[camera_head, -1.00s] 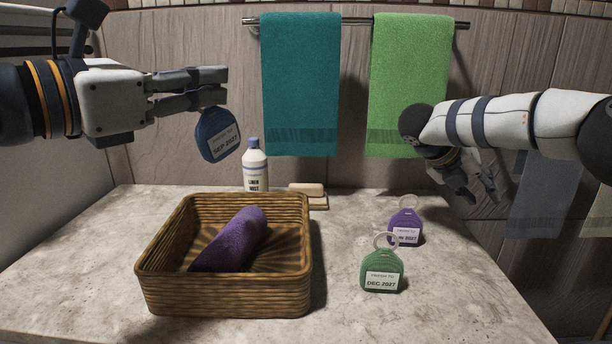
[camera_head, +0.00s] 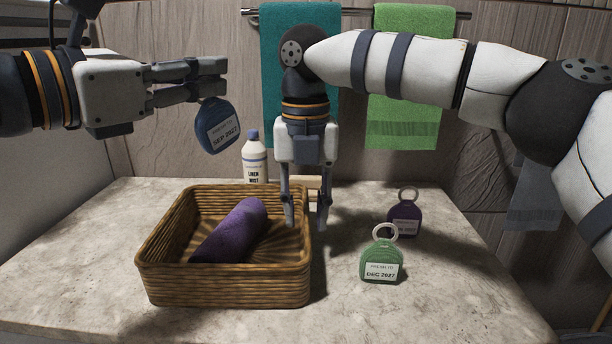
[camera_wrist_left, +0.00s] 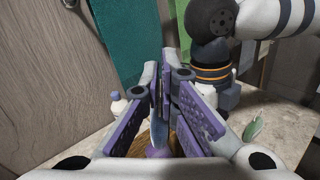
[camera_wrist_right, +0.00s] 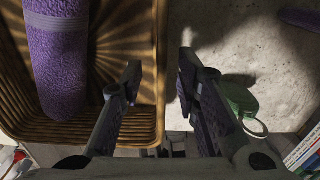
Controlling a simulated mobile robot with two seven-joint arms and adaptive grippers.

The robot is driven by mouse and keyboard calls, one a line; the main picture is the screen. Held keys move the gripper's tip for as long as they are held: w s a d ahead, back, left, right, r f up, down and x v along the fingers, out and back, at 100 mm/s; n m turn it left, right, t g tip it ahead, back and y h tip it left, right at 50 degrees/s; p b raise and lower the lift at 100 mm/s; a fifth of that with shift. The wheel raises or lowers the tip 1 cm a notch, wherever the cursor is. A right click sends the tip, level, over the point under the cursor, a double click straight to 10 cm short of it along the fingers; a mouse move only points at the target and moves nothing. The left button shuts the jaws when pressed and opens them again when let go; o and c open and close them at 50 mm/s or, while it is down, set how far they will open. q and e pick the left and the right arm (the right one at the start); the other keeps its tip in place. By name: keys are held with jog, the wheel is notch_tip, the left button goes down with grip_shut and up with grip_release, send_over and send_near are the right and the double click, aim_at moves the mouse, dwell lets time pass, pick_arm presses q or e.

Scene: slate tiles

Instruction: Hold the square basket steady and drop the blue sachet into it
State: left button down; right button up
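The brown wicker square basket (camera_head: 225,290) stands on the counter with a rolled purple towel (camera_head: 232,232) in it. The blue sachet (camera_head: 214,120), labelled SEP 2027, hangs tilted from my left gripper (camera_head: 222,78), which is shut on its top, above and behind the basket. My right gripper (camera_head: 307,222) points down, open, at the basket's right wall. In the right wrist view the basket's rim (camera_wrist_right: 160,60) lies between the two fingers of the right gripper (camera_wrist_right: 158,78). Neither finger is clearly touching the wall.
A green sachet (camera_head: 381,256) and a purple sachet (camera_head: 404,217) stand right of the basket. A linen mist bottle (camera_head: 254,165) stands behind it. Teal (camera_head: 272,110) and green (camera_head: 405,90) towels hang on the wall. The counter's front right (camera_head: 440,300) is clear.

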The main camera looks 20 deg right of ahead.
aim_at(206, 150)
notch_tip(206, 150, down, 5)
jog(key=shift+f, duration=0.2)
grip_shut()
pick_arm(q)
jog(key=shift+w+a+f, duration=0.15)
jog(key=shift+f, duration=1.4)
jog(key=shift+w+a+f, duration=0.15)
jog(key=shift+f, duration=1.4)
jog(key=shift+w+a+f, duration=0.15)
jog(key=shift+f, duration=1.4)
jog(key=c, duration=1.7)
grip_release()
jog(key=v, duration=1.2)
jog(key=shift+s, duration=0.1)
